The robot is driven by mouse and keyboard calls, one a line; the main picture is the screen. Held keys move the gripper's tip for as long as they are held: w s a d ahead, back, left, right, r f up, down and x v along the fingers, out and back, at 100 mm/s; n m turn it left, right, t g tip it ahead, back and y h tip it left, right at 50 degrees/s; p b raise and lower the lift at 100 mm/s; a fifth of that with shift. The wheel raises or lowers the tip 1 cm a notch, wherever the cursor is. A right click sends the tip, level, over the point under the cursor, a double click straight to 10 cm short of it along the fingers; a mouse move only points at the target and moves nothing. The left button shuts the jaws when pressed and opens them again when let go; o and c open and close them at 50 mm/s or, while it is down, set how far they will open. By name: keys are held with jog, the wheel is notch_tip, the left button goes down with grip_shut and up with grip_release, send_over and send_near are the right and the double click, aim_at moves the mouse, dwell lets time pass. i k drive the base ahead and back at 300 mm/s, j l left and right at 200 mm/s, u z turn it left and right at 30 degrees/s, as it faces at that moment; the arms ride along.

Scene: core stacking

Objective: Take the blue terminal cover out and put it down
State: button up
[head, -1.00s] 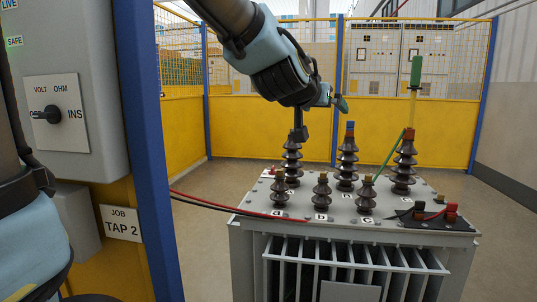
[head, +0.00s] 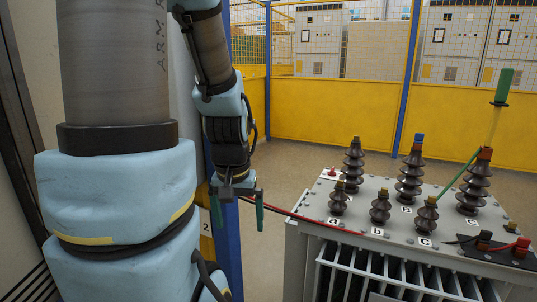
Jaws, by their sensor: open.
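The blue terminal cover (head: 418,138) sits on top of the tall dark bushing marked B (head: 411,170), at the back middle of the grey transformer (head: 395,238). My gripper (head: 238,212) is left of the transformer, in front of a blue post. Its green fingers point down, are spread apart and hold nothing. A wide gap lies between it and the blue cover.
A red lead (head: 290,214) runs from the left onto the transformer. Yellow fence panels (head: 335,115) stand behind, with open floor before them.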

aim_at(418, 136)
jog(key=l+z, duration=0.1)
jog(key=z, duration=0.35)
jog(key=l+z, duration=0.1)
jog(key=z, duration=0.35)
jog(key=i+z, duration=0.1)
jog(key=z, duration=0.35)
jog(key=i+l+z, duration=0.1)
jog(key=z, duration=0.35)
jog(key=i+l, duration=0.15)
jog(key=i, duration=0.15)
jog(key=i+u, duration=0.15)
jog(key=u, duration=0.15)
jog(key=i+l+u, duration=0.1)
jog(key=u, duration=0.2)
jog(key=i, duration=0.05)
